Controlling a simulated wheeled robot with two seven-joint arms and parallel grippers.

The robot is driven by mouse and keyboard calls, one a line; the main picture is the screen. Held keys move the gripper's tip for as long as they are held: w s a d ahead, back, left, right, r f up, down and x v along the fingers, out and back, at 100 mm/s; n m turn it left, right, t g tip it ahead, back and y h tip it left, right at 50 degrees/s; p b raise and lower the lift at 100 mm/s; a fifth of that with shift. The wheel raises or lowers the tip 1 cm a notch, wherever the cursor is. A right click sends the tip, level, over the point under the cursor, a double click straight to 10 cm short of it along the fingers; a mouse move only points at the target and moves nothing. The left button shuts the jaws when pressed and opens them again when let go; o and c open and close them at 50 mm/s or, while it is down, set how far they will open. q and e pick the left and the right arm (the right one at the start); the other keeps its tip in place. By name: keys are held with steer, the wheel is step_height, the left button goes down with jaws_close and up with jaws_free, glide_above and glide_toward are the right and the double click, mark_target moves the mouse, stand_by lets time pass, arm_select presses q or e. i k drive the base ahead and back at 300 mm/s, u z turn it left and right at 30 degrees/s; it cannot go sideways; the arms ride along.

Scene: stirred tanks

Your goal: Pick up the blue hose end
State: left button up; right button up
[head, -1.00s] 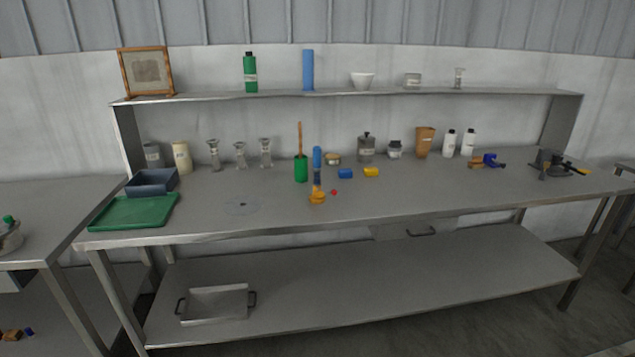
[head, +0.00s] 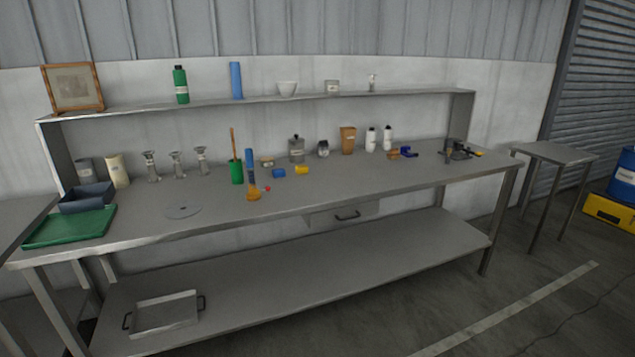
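I cannot make out a hose, and none of the blue things in the head view can be told for sure as the blue hose end. A small dark blue item (head: 408,152) lies on the right part of the bench beside a brown block. A small blue block (head: 279,172) lies mid-bench, and a blue upright piece (head: 250,158) stands to its left. A tall blue cylinder (head: 236,80) stands on the upper shelf. Neither of my grippers is in view.
The long steel bench (head: 330,195) has a lower shelf holding a metal tray (head: 165,314). A small side table (head: 555,153) stands at the right. A blue drum (head: 624,178) and a yellow case (head: 608,211) are at the right edge. The floor in front right is clear.

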mark_target(249, 157)
steer(key=z, duration=1.35)
steer(key=i, duration=2)
steer(key=u, duration=0.35)
